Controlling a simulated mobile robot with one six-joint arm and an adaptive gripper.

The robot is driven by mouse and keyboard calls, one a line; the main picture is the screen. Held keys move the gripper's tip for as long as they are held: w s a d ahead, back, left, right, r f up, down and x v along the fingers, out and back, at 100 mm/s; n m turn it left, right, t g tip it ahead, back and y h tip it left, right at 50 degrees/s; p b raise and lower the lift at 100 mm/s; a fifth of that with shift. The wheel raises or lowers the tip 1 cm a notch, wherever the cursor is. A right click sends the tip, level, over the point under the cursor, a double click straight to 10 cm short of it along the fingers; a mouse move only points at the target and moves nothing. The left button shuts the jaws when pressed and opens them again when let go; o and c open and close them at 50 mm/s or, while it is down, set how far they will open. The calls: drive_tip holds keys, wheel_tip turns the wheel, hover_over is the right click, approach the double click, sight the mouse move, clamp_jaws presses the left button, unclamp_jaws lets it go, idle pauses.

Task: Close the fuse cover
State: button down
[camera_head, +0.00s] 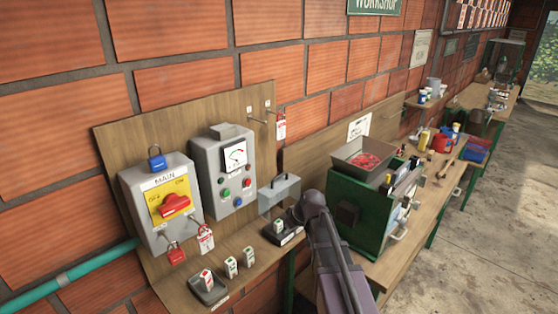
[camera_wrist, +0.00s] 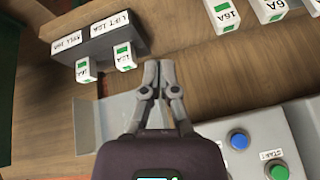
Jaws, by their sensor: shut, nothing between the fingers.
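The fuse cover (camera_head: 272,198) is a light grey, box-like lid with a handle, raised open behind the fuse block. Its grey panel (camera_wrist: 88,126) also shows in the wrist view, partly hidden by my gripper. The dark fuse block (camera_head: 290,238) sits on the wooden shelf below it. In the wrist view the block (camera_wrist: 98,48) has white labels and two white-and-green fuses (camera_wrist: 124,57) on its near side. My gripper (camera_wrist: 158,68) is shut and empty, with its fingertips beside the block and over the cover's edge. In the head view my arm hides the fingertips.
A grey main-switch box (camera_head: 160,205) and a gauge panel with buttons (camera_head: 222,170) are on the board at left. Loose fuses (camera_head: 231,266) and a dark tray (camera_head: 207,290) lie on the shelf. A green machine (camera_head: 370,232) stands close at right.

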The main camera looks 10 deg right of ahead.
drive_tip(key=w+d+r+n+t+y+p, duration=0.1)
drive_tip(key=w+r+t+p, duration=0.1)
drive_tip(key=w+r+p, duration=0.4)
drive_tip(key=w+d+r+n+t+y+p, duration=0.1)
drive_tip(key=w+r+p, duration=0.6)
drive_tip(key=r, duration=0.7)
drive_tip(key=shift+w+d+n+t+p, duration=0.3)
drive_tip(key=shift+w+d+t, duration=0.45)
drive_tip(key=shift+w, duration=0.5)
drive_tip(key=shift+w+f, duration=0.1)
drive_tip(key=shift+w+a+f+b, duration=0.45)
drive_tip(key=shift+w+f+b, duration=0.15)
drive_tip(key=shift+f+b, duration=0.8)
drive_tip(key=shift+w+a+f+b, duration=0.45)
drive_tip(key=shift+w+f+b, duration=0.15)
drive_tip(key=shift+f+b, duration=0.75)
drive_tip(key=shift+w+a+f+b, duration=0.45)
drive_tip(key=shift+w+f+b, duration=0.15)
drive_tip(key=shift+f+b, duration=0.8)
drive_tip(key=shift+r, duration=0.1)
drive_tip(key=shift+s+a+b, duration=0.2)
drive_tip(key=shift+s+b, duration=0.05)
drive_tip(key=shift+b, duration=0.05)
